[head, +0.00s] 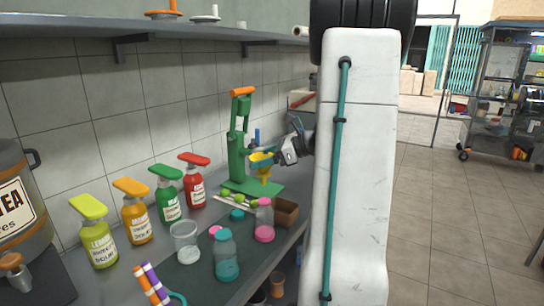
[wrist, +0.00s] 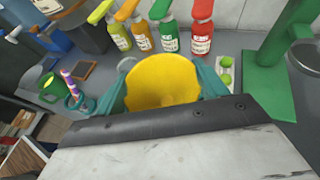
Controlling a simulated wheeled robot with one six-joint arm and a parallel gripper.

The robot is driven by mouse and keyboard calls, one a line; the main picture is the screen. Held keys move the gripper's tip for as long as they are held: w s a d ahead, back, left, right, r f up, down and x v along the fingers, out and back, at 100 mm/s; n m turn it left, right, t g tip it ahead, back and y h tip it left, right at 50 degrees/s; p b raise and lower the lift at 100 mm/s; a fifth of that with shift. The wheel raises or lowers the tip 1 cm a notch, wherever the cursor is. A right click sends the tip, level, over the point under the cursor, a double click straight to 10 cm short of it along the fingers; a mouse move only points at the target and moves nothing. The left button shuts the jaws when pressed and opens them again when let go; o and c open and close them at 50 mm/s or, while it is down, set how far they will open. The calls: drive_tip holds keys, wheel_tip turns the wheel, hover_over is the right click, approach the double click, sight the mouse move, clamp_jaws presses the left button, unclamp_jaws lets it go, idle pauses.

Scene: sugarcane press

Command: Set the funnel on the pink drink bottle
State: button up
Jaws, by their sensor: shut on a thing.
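The yellow funnel (head: 262,158) is up in the air in front of the green press in the head view, its spout pointing down. My gripper (head: 272,160) is shut on it. In the wrist view the funnel's wide yellow bowl (wrist: 163,80) sits between the teal fingers. The pink drink bottle (head: 264,222) stands upright on the counter below the funnel, with pink liquid in its lower part and an uncovered top. The funnel is apart from the bottle. The bottle does not show in the wrist view.
The green press (head: 237,145) stands behind the funnel. A brown box (head: 286,211) is right beside the pink bottle. A teal bottle (head: 227,258), a clear cup (head: 185,243), loose caps and limes (head: 240,199) are nearby. Several syrup bottles (head: 168,195) line the wall.

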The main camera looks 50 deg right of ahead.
sight(264, 184)
drive_tip(key=shift+f, duration=3.3)
drive_tip(key=shift+s+f, duration=0.1)
drive_tip(key=o, duration=1.1)
drive_tip(key=shift+r, duration=3.5)
